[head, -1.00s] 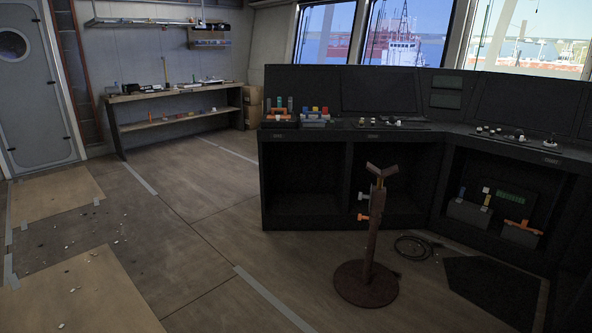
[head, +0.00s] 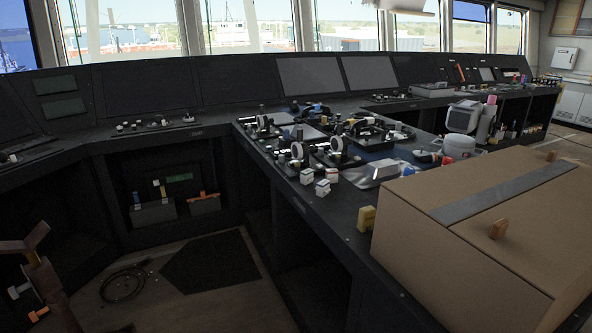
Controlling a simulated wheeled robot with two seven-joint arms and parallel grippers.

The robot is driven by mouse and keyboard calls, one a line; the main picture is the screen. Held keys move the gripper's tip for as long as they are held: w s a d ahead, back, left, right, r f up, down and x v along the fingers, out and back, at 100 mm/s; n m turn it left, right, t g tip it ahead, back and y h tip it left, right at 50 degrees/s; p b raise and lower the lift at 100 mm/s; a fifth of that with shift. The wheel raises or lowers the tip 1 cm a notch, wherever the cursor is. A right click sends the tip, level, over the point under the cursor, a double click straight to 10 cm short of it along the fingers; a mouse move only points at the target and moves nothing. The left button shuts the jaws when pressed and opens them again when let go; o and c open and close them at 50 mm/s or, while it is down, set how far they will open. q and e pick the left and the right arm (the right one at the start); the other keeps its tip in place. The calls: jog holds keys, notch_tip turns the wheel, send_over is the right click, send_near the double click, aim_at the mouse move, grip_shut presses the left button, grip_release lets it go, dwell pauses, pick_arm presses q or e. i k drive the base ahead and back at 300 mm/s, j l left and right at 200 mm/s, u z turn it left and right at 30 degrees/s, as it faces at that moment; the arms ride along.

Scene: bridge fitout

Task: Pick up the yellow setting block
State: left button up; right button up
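A small yellow block (head: 367,218) stands on the dark console top (head: 345,233), near its front edge. It is right at the left side of a large cardboard box, and I cannot tell whether the two touch. Its near and left faces show. Neither of my grippers is in the head view.
The large cardboard box (head: 410,245) has a wooden block (head: 498,229) on top. Several small white cubes (head: 322,187) and black devices (head: 337,145) lie left of and beyond the yellow block. A brown stand (head: 42,275) is at lower left. Floor shows left of the console.

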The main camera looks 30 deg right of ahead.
aim_at(368, 215)
jog(key=i+z, duration=0.3)
jog(key=z, duration=0.2)
jog(key=i+j+z, duration=0.2)
jog(key=z, duration=0.25)
jog(key=i+j+z, duration=0.25)
jog(key=z, duration=0.25)
jog(key=i+j+z, duration=0.25)
jog(key=j+z, duration=0.25)
jog(key=i+j+z, duration=0.15)
jog(key=j+z, duration=0.15)
jog(key=z, duration=0.15)
jog(key=j+z, duration=0.5)
jog(key=i+l, duration=0.05)
